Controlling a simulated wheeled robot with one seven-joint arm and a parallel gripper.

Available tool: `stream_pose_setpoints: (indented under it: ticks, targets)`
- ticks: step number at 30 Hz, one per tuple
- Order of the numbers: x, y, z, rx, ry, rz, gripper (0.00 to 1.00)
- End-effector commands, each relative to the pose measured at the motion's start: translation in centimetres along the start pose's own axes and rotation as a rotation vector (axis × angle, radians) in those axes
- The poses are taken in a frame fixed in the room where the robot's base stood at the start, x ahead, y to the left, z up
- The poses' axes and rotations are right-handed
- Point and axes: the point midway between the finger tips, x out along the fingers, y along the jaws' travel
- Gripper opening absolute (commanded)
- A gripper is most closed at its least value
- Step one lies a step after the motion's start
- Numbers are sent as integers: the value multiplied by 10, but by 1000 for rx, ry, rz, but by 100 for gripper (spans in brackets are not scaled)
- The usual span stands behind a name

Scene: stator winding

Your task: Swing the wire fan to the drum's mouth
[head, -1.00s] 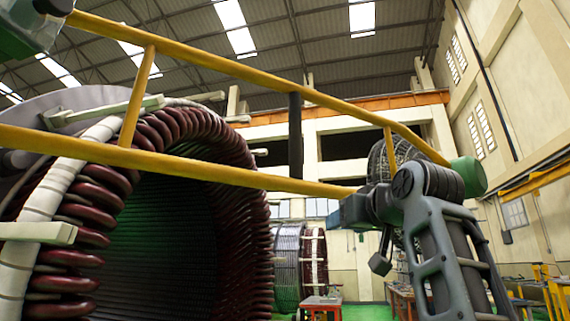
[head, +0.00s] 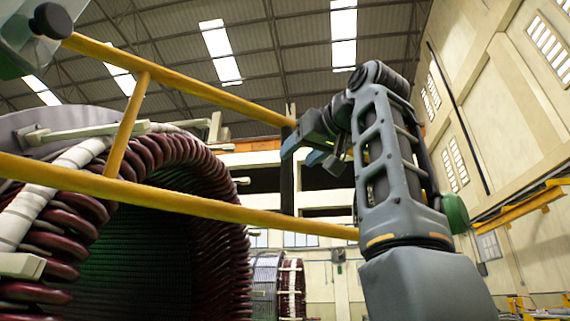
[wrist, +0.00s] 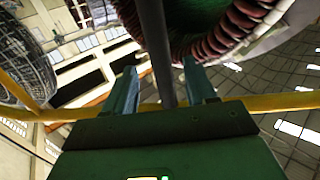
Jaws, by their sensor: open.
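The wire fan's round cage (wrist: 27,68) shows at the left of the wrist view. In the head view my arm hides the cage, and only its green motor housing (head: 456,213) shows. The drum (head: 170,160), ringed with dark red coils, has its dark mouth at the left; its coils also show in the wrist view (wrist: 248,22). A yellow two-rail frame (head: 230,207) carries a dark upright bar (head: 287,172). My gripper (head: 302,154) is open at this bar. In the wrist view the bar (wrist: 157,45) stands between the fingers; contact cannot be told.
The yellow rails cross in front of the drum's mouth, close to my gripper. A smaller wound drum (head: 279,285) stands far behind. A high wall with windows (head: 510,130) is at the right. The air above the upper rail is clear.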

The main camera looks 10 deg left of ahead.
Motion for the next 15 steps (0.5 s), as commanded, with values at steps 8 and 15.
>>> stream_pose_setpoints:
  ticks: [8, 15]
  targets:
    - [44, 0, -2, 2, -3, 0, 56]
    - [62, 0, 0, 1, 0, 1, 56]
